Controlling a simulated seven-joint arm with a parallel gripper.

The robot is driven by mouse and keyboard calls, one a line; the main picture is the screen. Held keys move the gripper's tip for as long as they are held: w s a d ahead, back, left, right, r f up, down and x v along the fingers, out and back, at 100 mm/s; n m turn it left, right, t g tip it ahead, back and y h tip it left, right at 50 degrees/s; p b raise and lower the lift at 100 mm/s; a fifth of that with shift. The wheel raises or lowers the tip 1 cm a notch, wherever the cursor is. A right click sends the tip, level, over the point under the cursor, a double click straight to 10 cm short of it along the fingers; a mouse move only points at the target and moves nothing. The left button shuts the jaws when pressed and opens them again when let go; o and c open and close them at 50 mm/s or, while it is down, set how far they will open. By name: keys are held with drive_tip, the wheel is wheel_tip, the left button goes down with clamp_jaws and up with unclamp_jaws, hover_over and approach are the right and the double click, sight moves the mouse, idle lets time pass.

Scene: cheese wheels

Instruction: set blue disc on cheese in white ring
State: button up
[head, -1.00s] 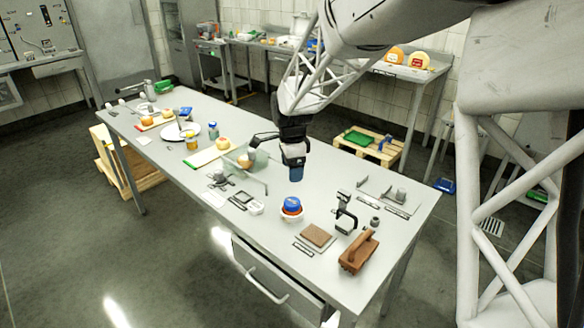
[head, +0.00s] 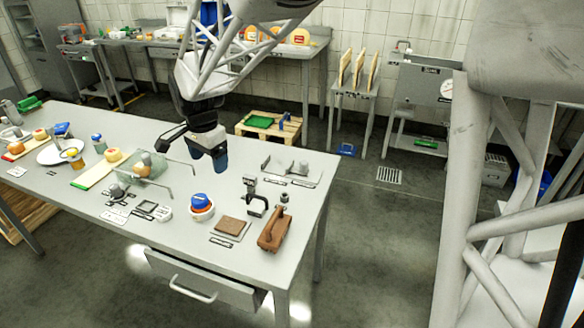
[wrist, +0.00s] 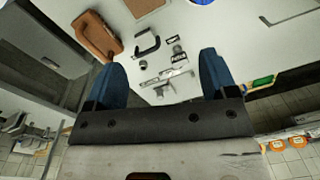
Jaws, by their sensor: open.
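The blue disc (head: 201,200) sits on top of an orange cheese wheel (head: 202,207) near the front of the long grey table. A white ring (head: 201,216) surrounds the base of the cheese. The disc looks roughly level, but its exact fit is too small to tell. My gripper (head: 220,163) is behind and slightly right of this stack, raised above the table and apart from it. In the wrist view its blue fingers (wrist: 163,75) are spread with nothing between them. A blue edge, probably the disc (wrist: 200,2), shows at the top of that view.
A brown board (head: 231,227), a black clamp (head: 255,196) and a brown wooden-handled block (head: 274,230) stand right of the stack. A clear box (head: 148,168), a cutting board (head: 98,169) and a white plate (head: 60,152) lie left. An open drawer (head: 200,278) juts out in front.

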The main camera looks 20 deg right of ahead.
drive_tip(key=s+d+r+n, duration=0.1)
drive_tip(key=s+d+n, duration=0.2)
drive_tip(key=s, duration=0.7)
drive_tip(key=s+d+r+n+t, duration=0.1)
drive_tip(key=s+d+n, duration=0.2)
drive_tip(key=s, duration=0.7)
drive_tip(key=s+d+r+n+t, duration=0.1)
drive_tip(key=s+d+n, duration=0.2)
drive_tip(key=s+n, duration=0.3)
drive_tip(key=s, duration=0.4)
drive_tip(key=shift+s+d+r, duration=0.15)
drive_tip(key=shift+r, duration=0.25)
